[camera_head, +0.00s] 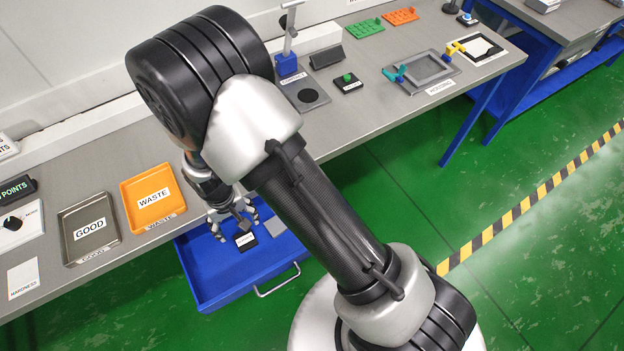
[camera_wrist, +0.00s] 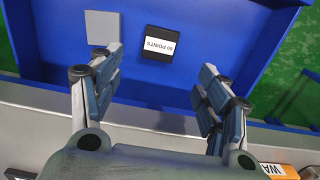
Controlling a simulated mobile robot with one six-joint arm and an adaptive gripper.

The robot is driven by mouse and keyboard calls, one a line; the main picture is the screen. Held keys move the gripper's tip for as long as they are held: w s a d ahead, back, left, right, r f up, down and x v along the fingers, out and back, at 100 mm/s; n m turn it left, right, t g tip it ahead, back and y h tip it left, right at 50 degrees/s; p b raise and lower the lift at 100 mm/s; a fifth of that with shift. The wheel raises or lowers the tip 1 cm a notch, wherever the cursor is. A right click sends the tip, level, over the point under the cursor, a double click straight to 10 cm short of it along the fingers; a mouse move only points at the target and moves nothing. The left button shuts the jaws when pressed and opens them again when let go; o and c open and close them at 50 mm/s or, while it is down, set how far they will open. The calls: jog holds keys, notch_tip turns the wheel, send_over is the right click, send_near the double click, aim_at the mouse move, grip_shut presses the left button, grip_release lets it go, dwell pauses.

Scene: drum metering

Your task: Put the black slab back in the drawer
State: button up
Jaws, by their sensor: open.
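The black slab (camera_head: 246,241) with a white label lies in the open blue drawer (camera_head: 213,272). In the wrist view the slab (camera_wrist: 160,43) sits on the blue drawer floor (camera_wrist: 212,32), its label reading "60 POINTS". A plain grey square plate (camera_wrist: 103,27) lies to its left there. My gripper (camera_head: 233,216) is above the drawer's rear part by the bench edge. In the wrist view my gripper (camera_wrist: 162,82) has its fingers wide apart with nothing between them. The slab lies beyond the fingertips, apart from them.
An orange WASTE tray (camera_head: 127,205) and a grey GOOD tray (camera_head: 67,248) stand on the bench left of the drawer. Another black block (camera_head: 18,189) marked "POINTS" is at the far left. A stand (camera_head: 288,65) and a holding frame (camera_head: 452,68) are farther right.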

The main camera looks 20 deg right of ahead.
jog(key=d+r+m+t, duration=0.1)
jog(key=d+r, duration=0.4)
jog(key=r, duration=0.6)
jog(key=d+r+t, duration=0.1)
jog(key=d+r, duration=0.5)
jog(key=r, duration=0.6)
jog(key=s+d+r+m+t, duration=0.1)
jog(key=s+d+r+t, duration=0.1)
jog(key=s+d+r, duration=0.9)
jog(key=s+r, duration=0.1)
jog(key=s, duration=0.3)
jog(key=shift+d+r+m+t, duration=0.15)
jog(key=shift+m+t, duration=0.15)
